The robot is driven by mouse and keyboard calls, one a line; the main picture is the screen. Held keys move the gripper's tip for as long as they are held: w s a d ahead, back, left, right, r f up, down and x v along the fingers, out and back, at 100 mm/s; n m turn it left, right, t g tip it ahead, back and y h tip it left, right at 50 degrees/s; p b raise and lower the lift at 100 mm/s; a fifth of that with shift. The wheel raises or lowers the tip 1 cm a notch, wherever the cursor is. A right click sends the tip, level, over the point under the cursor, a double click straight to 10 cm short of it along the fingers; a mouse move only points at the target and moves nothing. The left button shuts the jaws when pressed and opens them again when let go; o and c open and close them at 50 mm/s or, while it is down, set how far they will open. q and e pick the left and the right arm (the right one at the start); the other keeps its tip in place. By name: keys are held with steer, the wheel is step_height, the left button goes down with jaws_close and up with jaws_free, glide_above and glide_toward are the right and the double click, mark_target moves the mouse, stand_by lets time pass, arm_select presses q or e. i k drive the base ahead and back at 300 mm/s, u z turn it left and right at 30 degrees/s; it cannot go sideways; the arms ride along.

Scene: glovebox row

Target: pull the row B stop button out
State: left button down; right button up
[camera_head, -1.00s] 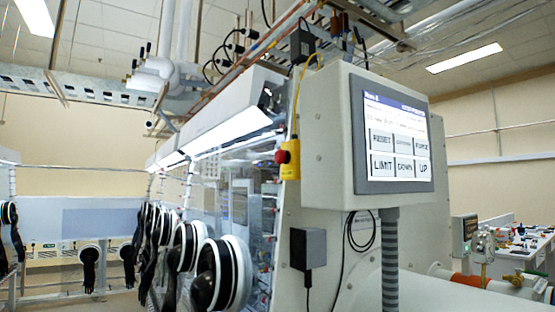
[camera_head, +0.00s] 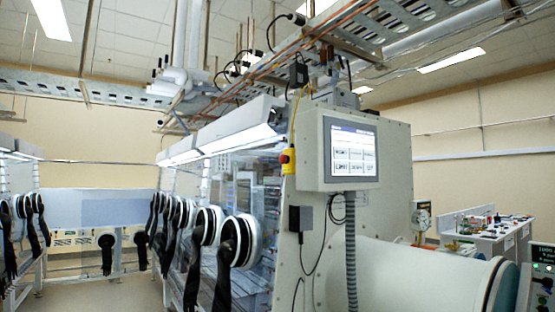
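A red stop button on a yellow housing (camera_head: 288,161) hangs at the left side of a grey control panel box (camera_head: 342,150). A yellow cable runs up from the housing. The button is small in the picture, and I cannot tell whether it is pressed in or out. The panel's lit touchscreen (camera_head: 354,152) shows several grey keys, its header too small to read. Neither of my grippers is in view.
Glovebox windows with black gloves (camera_head: 226,252) on white port rings stand left of the panel. A large white cylinder (camera_head: 420,270) lies lower right. A cluttered bench (camera_head: 490,235) stands behind it. Open floor (camera_head: 105,292) shows at the lower left.

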mark_target(282, 158)
steer(key=u, duration=0.55)
steer(key=i, duration=0.45)
steer(key=u, duration=0.55)
steer(key=i, duration=1.35)
steer(key=z, duration=0.55)
